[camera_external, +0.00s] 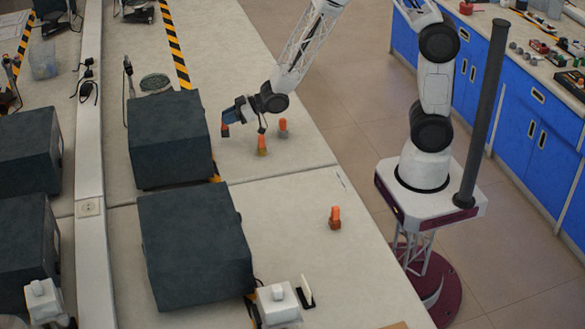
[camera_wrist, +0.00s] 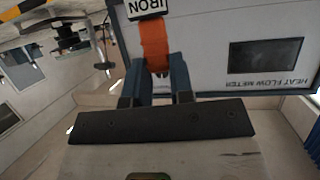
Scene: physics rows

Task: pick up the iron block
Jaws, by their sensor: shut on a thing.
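The iron block (camera_wrist: 147,9) carries a white label reading IRON, upside down in the wrist view, and has an orange handle (camera_wrist: 155,45). My gripper (camera_wrist: 158,72) is shut on this handle, with one blue-grey finger on each side. In the external view my gripper (camera_external: 234,112) reaches left over the table beside a dark box. The held block (camera_external: 225,131) shows there as a small dark and orange piece below the fingertips. It appears raised off the table, but its underside is hard to make out.
A brass-coloured block with an orange handle (camera_external: 262,146) and a grey one (camera_external: 283,128) stand close to my gripper. An orange-brown block (camera_external: 335,218) stands nearer the front. Large dark boxes (camera_external: 170,138) (camera_external: 195,245) flank the left. The tabletop between the blocks is clear.

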